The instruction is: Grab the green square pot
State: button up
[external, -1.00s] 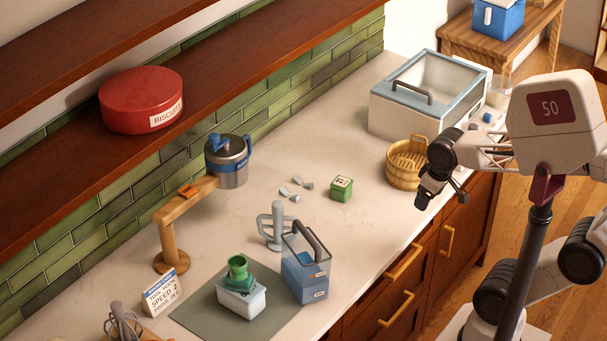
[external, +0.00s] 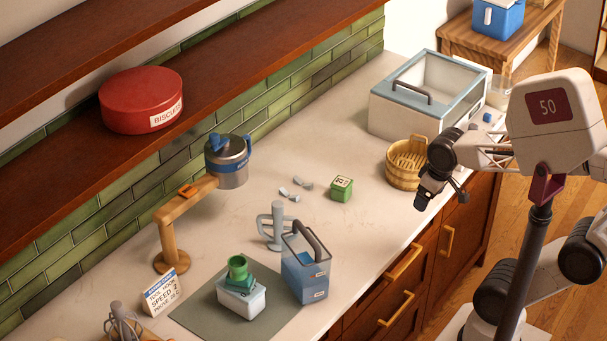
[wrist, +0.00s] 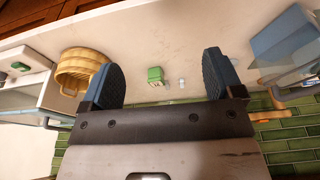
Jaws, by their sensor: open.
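The green square pot (external: 341,190) is a small green block-like pot with a pale label on top. It stands on the pale worktop near the middle in the external view. In the wrist view the pot (wrist: 155,75) shows between my two fingers, some way beyond them. My gripper (external: 424,199) is over the counter's front edge, to the right of the pot and apart from it. In the wrist view my gripper (wrist: 163,62) has its dark blue fingers spread wide with nothing between them.
A wooden basket (external: 403,178) stands close by my gripper. Small grey pieces (external: 290,189) lie left of the pot. A blue caddy (external: 305,280) and a grey stand (external: 277,236) are nearer the camera. A glass-topped case (external: 388,112) stands behind. Worktop around the pot is mostly clear.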

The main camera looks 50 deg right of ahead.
dwell(0.3)
jog(key=w+a+f+m+t+y, duration=0.2)
jog(key=w+a+m+y, duration=0.3)
jog(key=w+m, duration=0.3)
jog(key=m+t+h, duration=0.3)
jog(key=m+t, duration=0.6)
jog(key=m, duration=1.7)
send_near(349, 184)
jog(key=x, duration=0.4)
jog(key=shift+w+d+f, duration=0.1)
jog(key=shift+w+d, duration=0.05)
jog(key=shift+w, duration=0.15)
jog(key=shift+w, duration=0.1)
jog(key=shift+x, duration=1.25)
